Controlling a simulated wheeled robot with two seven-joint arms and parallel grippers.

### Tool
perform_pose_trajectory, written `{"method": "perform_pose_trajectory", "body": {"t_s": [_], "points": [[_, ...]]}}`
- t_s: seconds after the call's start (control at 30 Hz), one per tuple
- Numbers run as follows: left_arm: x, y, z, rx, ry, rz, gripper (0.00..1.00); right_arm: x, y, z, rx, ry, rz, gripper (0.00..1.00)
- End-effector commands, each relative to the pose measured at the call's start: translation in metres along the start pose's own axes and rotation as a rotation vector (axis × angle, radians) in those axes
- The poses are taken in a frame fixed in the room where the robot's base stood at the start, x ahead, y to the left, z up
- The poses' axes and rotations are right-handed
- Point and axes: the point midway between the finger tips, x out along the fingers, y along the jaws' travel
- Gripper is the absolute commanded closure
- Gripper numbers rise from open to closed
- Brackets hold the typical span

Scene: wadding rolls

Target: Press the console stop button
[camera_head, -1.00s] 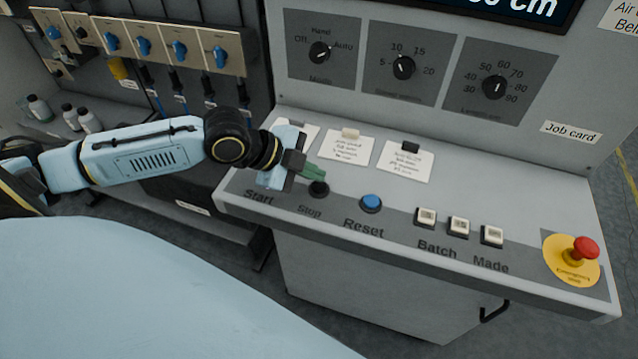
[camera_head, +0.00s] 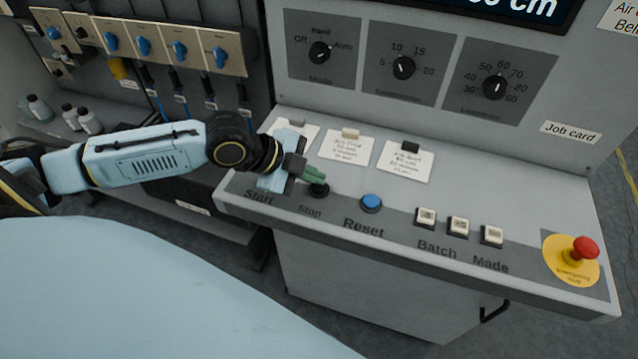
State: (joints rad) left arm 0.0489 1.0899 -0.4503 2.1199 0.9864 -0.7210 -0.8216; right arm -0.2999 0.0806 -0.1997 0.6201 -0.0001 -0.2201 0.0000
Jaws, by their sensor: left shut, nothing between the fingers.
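The black stop button (camera_head: 318,191) stands on the console's sloped panel, above the word "Stop". My left gripper (camera_head: 316,175) is shut and empty. Its green fingertips are just above and behind the stop button in the picture; I cannot tell whether they touch it. The gripper body covers the place above the word "Start", so no start button shows. My right gripper is not in view.
Right of the stop button are the blue Reset button (camera_head: 371,203), several white square counters (camera_head: 458,226) and a red emergency stop (camera_head: 584,249) on a yellow disc. Cards (camera_head: 405,160) lie behind. Three dials (camera_head: 403,67) are on the upright panel.

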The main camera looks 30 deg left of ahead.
Motion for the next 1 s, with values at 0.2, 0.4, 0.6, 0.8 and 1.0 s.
{"method": "perform_pose_trajectory", "body": {"t_s": [0.2, 0.4, 0.6, 0.8, 1.0], "points": [[0.0017, 0.0012, 0.0012, 0.000, 0.000, 0.000, 1.00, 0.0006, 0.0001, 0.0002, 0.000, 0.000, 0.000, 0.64], [0.0034, 0.0023, 0.0024, 0.000, 0.000, 0.000, 1.00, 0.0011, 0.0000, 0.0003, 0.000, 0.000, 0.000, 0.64], [0.0051, 0.0036, 0.0037, 0.000, 0.000, 0.000, 1.00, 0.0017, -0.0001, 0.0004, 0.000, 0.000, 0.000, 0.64], [0.0063, 0.0047, 0.0047, 0.000, 0.000, 0.000, 1.00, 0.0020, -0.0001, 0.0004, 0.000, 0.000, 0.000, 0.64], [0.0063, 0.0049, 0.0048, -0.001, -0.001, 0.001, 1.00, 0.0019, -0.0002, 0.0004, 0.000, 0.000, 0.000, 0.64]]}}
